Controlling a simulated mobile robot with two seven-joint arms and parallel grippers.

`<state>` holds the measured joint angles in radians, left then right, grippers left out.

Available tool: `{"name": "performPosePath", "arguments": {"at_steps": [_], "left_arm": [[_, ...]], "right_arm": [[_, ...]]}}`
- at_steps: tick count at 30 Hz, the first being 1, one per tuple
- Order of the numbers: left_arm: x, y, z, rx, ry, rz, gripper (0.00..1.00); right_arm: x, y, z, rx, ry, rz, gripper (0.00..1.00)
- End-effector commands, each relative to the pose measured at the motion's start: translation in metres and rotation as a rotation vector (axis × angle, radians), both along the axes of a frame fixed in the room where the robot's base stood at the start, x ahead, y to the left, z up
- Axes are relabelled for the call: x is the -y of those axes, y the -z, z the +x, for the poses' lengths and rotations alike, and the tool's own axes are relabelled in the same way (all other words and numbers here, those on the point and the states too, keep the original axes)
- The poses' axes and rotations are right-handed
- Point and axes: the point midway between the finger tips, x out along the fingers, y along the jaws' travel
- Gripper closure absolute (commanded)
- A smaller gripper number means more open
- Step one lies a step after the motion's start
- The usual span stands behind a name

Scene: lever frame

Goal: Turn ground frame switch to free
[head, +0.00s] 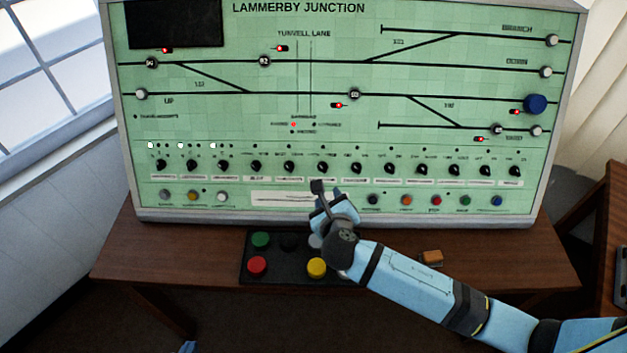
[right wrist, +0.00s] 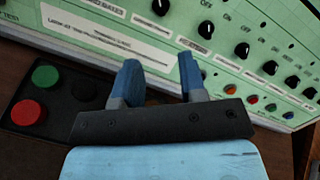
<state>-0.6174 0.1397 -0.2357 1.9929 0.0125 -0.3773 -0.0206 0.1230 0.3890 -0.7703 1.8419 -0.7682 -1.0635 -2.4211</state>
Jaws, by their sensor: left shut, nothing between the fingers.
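The green signal panel (head: 330,130) has a row of black rotary knobs, including one near the middle (head: 323,167). The labels are too small to read, so I cannot tell which knob is the ground frame switch. My right gripper (head: 325,196) is in front of the panel's lower middle, below the knob row. In the right wrist view my right gripper (right wrist: 158,66) has its two blue fingers apart with nothing between them. Black knobs (right wrist: 208,28) show beyond its fingertips. Only a small blue bit of my left gripper (head: 188,347) shows at the bottom edge, shut and far from the panel.
A black box with coloured push buttons (head: 258,267) is on the wooden desk (head: 170,245), partly behind my right arm. A small orange-brown block (head: 431,257) lies right of it. Coloured buttons (head: 436,200) line the panel's bottom. The desk's left side is clear.

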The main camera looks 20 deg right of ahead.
Motion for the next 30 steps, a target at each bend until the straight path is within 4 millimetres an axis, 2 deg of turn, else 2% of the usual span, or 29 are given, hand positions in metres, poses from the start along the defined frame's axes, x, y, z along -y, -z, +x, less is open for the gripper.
{"name": "performPosePath", "arguments": {"at_steps": [5,15,21,30], "left_arm": [[0.001,-0.004,0.003,0.008,-0.002,-0.002,1.0],[-0.001,-0.005,0.004,0.009,-0.005,-0.001,1.0],[-0.002,-0.002,0.003,0.004,-0.006,0.001,1.0],[-0.002,0.0,0.002,0.002,-0.004,0.002,1.0]], "right_arm": [[0.004,0.004,0.016,0.0,0.0,-0.017,0.62],[0.016,0.028,0.082,-0.001,0.0,-0.012,0.62],[0.022,0.039,0.112,-0.001,0.0,-0.012,0.62],[0.025,0.045,0.128,-0.001,-0.002,-0.01,0.62]]}}
